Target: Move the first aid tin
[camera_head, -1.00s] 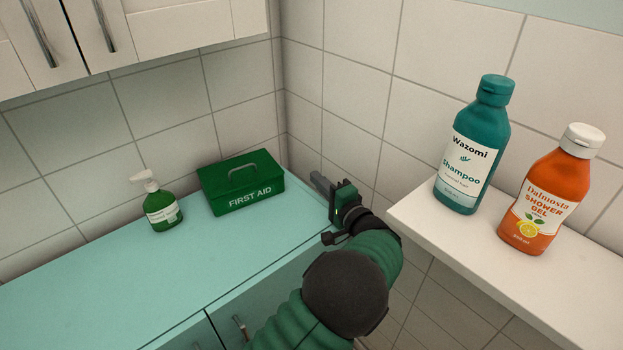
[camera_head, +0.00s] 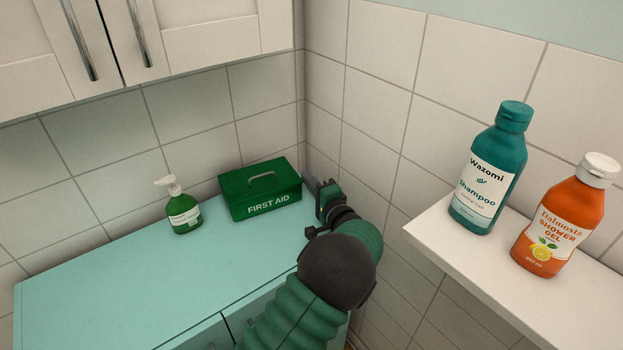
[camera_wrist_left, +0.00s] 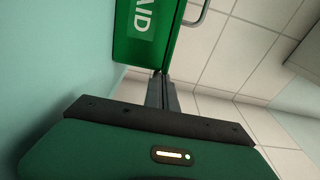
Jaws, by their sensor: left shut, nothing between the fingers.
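The green first aid tin (camera_head: 260,194) stands upright on the turquoise counter near the back corner, its lid closed and its handle on top. It also shows in the left wrist view (camera_wrist_left: 138,48), its end just beyond my fingers. My left gripper (camera_head: 309,185) is at the tin's right end, shut and empty. In the left wrist view the fingers (camera_wrist_left: 161,82) lie together close to the tin's lower edge; I cannot tell if they touch it. My right gripper is not in view.
A green soap bottle (camera_head: 184,211) with a white pump stands left of the tin. The turquoise counter (camera_head: 130,285) is clear in front. Tiled walls close in behind and right. A white shelf (camera_head: 440,238) holds a teal shampoo bottle (camera_head: 489,170) and an orange shower gel bottle (camera_head: 562,222). Cabinets hang above.

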